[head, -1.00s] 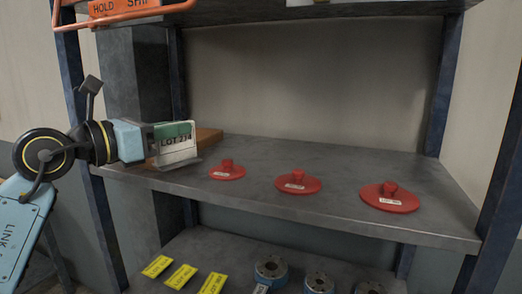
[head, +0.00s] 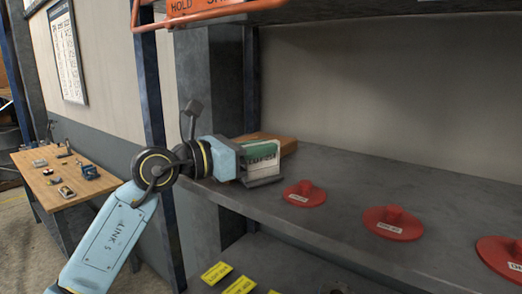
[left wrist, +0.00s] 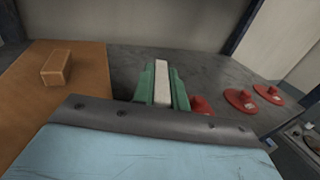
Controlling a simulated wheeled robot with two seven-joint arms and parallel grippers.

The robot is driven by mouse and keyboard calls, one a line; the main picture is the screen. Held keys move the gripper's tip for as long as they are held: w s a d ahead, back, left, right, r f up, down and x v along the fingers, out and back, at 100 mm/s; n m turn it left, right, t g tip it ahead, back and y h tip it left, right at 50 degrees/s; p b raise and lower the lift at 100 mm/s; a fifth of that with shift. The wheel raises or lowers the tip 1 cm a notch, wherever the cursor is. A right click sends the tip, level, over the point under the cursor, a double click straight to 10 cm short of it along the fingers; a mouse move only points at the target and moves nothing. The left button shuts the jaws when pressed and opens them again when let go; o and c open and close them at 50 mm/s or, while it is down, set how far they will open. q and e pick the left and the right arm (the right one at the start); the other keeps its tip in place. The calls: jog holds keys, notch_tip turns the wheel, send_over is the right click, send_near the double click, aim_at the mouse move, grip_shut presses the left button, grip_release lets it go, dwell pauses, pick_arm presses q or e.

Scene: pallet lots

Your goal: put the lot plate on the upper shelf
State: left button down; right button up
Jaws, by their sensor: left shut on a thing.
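The lot plate (head: 262,162) is a small white plate with dark lettering, held upright. My left gripper (head: 266,152) has green fingers and is shut on the plate. In the left wrist view the plate (left wrist: 161,84) is a pale strip between the two green fingers (left wrist: 162,92). In the head view the plate appears over the left part of a grey shelf (head: 370,178) that bears red knobbed discs. I cannot tell whether it touches that shelf. A higher shelf (head: 232,14) crosses the top of the head view; its upper surface is hidden. My right gripper is not in view.
Red discs (head: 304,194) stand right of the plate. A brown board (left wrist: 45,105) with a small block (left wrist: 57,68) lies on the left. An orange sign frame (head: 205,10) hangs at the top. Yellow tags (head: 216,272) lie below. A wooden workbench (head: 68,185) stands far left.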

pick_arm(q)
jog(key=shift+f, duration=0.35)
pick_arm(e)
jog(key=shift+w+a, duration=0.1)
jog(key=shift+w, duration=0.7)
pick_arm(q)
jog(key=shift+f, duration=0.15)
jog(key=c, duration=1.4)
grip_release()
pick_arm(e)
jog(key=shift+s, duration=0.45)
